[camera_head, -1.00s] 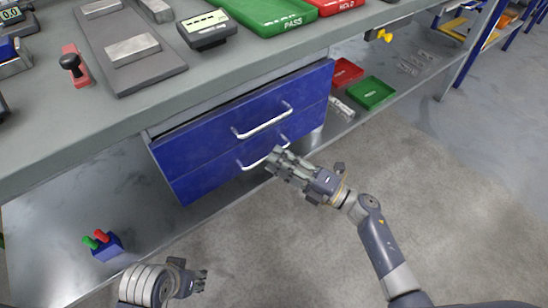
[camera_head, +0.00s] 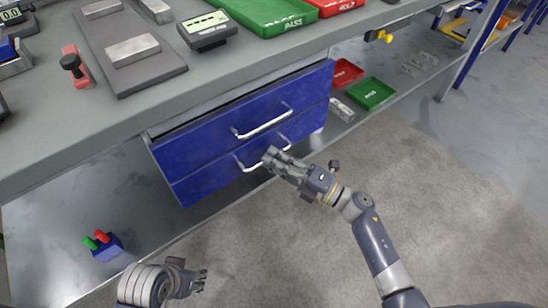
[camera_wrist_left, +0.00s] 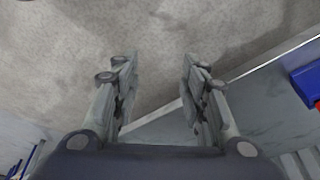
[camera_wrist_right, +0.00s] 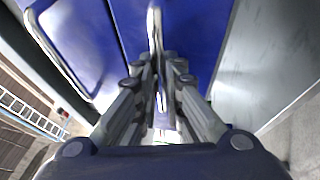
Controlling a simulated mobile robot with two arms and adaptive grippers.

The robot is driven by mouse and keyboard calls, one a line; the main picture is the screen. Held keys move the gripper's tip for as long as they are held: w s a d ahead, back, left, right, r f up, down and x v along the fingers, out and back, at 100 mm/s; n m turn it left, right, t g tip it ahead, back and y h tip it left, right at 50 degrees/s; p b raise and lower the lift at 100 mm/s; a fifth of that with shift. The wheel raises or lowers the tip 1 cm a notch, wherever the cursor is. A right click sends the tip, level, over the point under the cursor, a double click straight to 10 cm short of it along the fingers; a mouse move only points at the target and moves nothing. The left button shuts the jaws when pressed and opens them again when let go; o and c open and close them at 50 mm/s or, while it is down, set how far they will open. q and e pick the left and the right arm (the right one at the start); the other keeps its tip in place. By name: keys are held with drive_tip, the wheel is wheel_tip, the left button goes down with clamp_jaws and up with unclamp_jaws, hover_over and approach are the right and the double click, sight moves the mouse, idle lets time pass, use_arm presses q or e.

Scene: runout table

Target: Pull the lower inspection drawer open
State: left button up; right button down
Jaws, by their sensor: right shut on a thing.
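The lower inspection drawer (camera_head: 222,174) is a blue front with a silver bar handle (camera_head: 243,163), under the bench. Its front looks about flush with the upper drawer. My right gripper (camera_head: 270,157) is shut on the lower handle near its right part, hiding some of it. In the right wrist view the handle (camera_wrist_right: 155,28) runs between the fingers (camera_wrist_right: 162,75), in front of the lower drawer's blue front (camera_wrist_right: 195,30). My left gripper (camera_head: 200,281) hangs low at the front left, away from the drawers. In the left wrist view its fingers (camera_wrist_left: 158,85) are apart and empty.
The upper blue drawer (camera_head: 210,137) with its own handle (camera_head: 265,127) sits just above. The grey bench top (camera_head: 160,105) overhangs both. A red tray (camera_head: 345,72) and a green tray (camera_head: 371,94) lie on the lower shelf. The floor (camera_head: 290,245) before the drawers is clear.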

use_arm(q)
wheel_tip(320, 180, down, 15)
drive_tip(key=s+g+p, duration=0.1)
drive_tip(key=s+p, duration=0.1)
drive_tip(key=p, duration=0.2)
use_arm(e)
drive_tip(key=s+d, duration=0.8)
drive_tip(key=s, duration=0.2)
drive_tip(key=s+d, duration=0.7)
drive_tip(key=s, duration=0.4)
drive_tip(key=shift+s+d, duration=0.25)
drive_tip(key=shift+d, duration=0.1)
use_arm(q)
drive_tip(key=shift+f, duration=0.1)
use_arm(e)
drive_tip(key=c, duration=1.7)
unclamp_jaws()
drive_tip(key=v, duration=1.2)
